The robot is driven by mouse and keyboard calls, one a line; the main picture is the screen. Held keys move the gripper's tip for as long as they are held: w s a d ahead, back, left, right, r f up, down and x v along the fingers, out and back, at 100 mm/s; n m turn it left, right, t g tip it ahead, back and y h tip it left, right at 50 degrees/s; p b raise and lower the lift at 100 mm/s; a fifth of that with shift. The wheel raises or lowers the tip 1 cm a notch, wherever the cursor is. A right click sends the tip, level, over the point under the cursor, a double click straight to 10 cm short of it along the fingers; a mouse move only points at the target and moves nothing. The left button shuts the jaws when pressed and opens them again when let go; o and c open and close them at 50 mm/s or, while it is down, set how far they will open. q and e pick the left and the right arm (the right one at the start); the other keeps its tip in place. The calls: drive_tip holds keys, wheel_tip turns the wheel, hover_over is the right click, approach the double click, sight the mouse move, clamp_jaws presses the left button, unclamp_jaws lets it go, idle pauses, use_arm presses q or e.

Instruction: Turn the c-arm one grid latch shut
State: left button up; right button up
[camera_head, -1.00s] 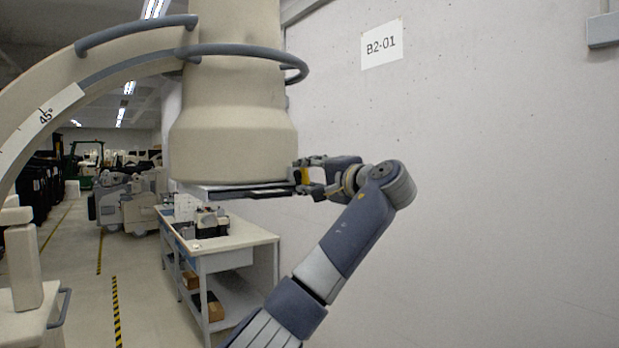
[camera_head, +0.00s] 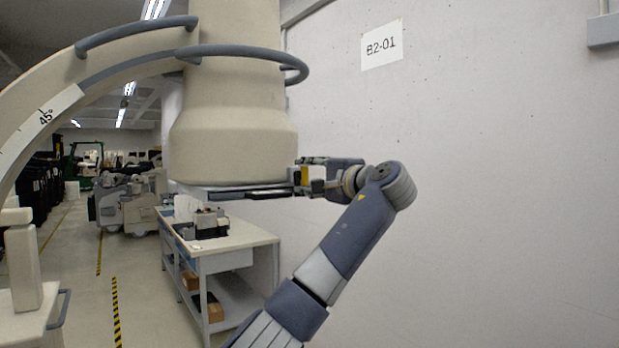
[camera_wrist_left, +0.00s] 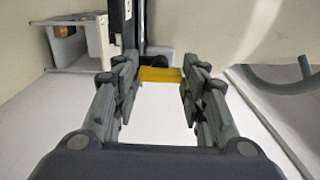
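The c-arm's round cream housing (camera_head: 232,150) hangs over a flat grid plate (camera_head: 245,193) at its underside. A yellow latch (camera_head: 304,176) sits at the plate's right edge. In the left wrist view the yellow latch (camera_wrist_left: 160,74) lies crosswise between my fingertips. My left gripper (camera_head: 308,175) comes from the right; its two fingers stand apart, one at each end of the latch. It also shows in the left wrist view (camera_wrist_left: 160,72). I cannot tell whether the fingers touch the latch. My right gripper is not in view.
A concrete wall (camera_head: 500,180) stands on the right. The curved c-arm (camera_head: 85,85) with a grey rail (camera_head: 135,33) is at left. A white workbench (camera_head: 235,240) stands below and behind. Open floor (camera_head: 75,270) lies left of the bench.

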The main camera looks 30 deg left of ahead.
use_arm(q)
drive_tip(key=shift+o, duration=0.8)
drive_tip(key=shift+d, duration=0.15)
drive_tip(key=v, duration=1.1)
drive_tip(key=shift+d, duration=0.4)
drive_tip(key=shift+s, duration=0.1)
